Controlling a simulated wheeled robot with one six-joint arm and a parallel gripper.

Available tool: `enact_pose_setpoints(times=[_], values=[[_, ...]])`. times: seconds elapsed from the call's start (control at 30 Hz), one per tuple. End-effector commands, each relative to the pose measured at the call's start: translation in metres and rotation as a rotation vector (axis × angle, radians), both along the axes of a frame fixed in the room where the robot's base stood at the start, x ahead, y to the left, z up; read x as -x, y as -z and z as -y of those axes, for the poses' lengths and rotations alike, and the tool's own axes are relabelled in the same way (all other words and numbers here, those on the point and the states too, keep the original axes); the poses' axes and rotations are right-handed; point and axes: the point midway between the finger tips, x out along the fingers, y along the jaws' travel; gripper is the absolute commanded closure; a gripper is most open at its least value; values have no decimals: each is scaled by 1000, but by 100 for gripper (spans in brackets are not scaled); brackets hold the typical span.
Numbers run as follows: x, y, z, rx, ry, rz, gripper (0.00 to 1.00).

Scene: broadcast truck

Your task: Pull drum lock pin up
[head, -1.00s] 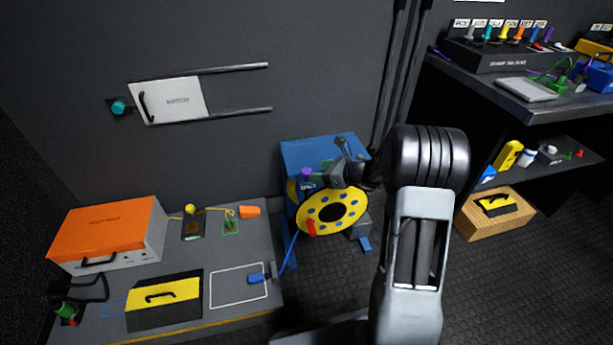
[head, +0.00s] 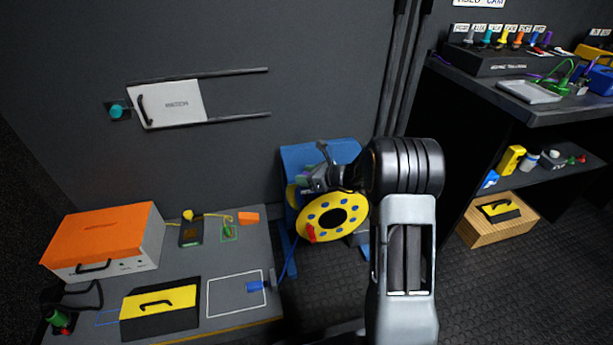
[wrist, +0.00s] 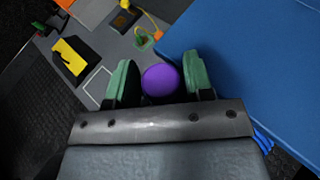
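The cable drum (head: 335,237) has a yellow flange with blue dots, a dark hub and a red handle. It sits by the blue stand (head: 342,150) at the wall. The lock pin's round purple knob (wrist: 161,80) shows in the wrist view between the two green fingers of my gripper (wrist: 160,72). The fingers are apart, one on each side, very close to the knob; contact cannot be told. In the head view my gripper (head: 309,180) is at the drum's upper left, and it hides most of the pin.
A grey bench with an orange-lidded case (head: 98,233) and a yellow-topped black box (head: 160,305) is at left. A blue cable plug (head: 256,286) lies near its right edge. Shelves and a wooden crate (head: 478,234) stand at right. Dark floor is free between.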

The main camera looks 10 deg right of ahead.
Motion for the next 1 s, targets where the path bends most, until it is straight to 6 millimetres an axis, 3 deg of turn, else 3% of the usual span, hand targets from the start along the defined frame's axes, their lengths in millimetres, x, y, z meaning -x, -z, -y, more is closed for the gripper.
enact_pose_setpoints(times=[0.5,0.67,0.9,1.0], values=[[0,0,0,0,-1,0,100],[0,-4,0,0,-1,0,100],[0,-33,0,-1,-1,0,100],[0,-32,0,-1,-1,0,100]])
